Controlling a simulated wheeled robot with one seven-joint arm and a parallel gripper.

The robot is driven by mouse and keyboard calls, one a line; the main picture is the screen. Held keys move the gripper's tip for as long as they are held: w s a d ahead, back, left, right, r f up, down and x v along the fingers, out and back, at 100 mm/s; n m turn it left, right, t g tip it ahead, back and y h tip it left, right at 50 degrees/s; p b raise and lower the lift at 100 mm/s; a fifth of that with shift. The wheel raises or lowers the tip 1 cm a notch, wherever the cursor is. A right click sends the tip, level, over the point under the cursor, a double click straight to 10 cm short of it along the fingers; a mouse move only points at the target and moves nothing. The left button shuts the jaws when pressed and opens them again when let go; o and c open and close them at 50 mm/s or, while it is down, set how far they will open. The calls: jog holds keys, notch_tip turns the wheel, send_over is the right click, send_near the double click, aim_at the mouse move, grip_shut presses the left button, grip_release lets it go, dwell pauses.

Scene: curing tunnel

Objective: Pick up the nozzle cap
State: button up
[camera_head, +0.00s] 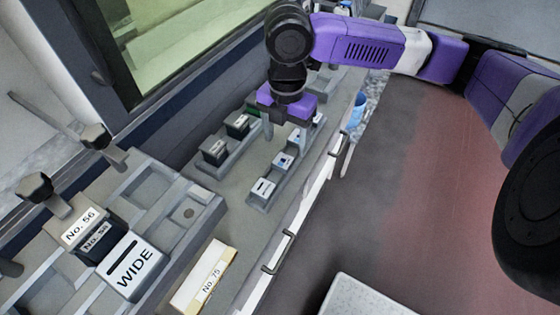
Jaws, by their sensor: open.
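My gripper (283,138) is open and points down over the grey racks near the middle of the view, with its fingers apart. Below and beside its fingers is a rack (258,202) holding small white-topped blocks, one at the near end (263,187) and one farther along (283,161). I cannot tell which object is the nozzle cap; none is clearly marked as one. A light blue rounded object (358,108) stands to the right of the gripper at the ledge's edge. My gripper and wrist hide part of the racks behind them.
Dark blocks with pale labels (215,151) sit in a second rack to the left. A larger tray at lower left holds blocks marked WIDE (132,268), No. 56 (81,229) and another number. A No. 75 box (205,275) lies nearby. A white rail with handles edges the ledge.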

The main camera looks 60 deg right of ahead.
aim_at(286, 156)
jog(key=shift+w+d+f, duration=0.1)
jog(key=shift+d+f, duration=0.05)
jog(key=shift+f, duration=1.45)
jog(key=shift+d+f, duration=0.15)
jog(key=shift+f, duration=1.4)
grip_shut()
jog(key=shift+r, duration=0.1)
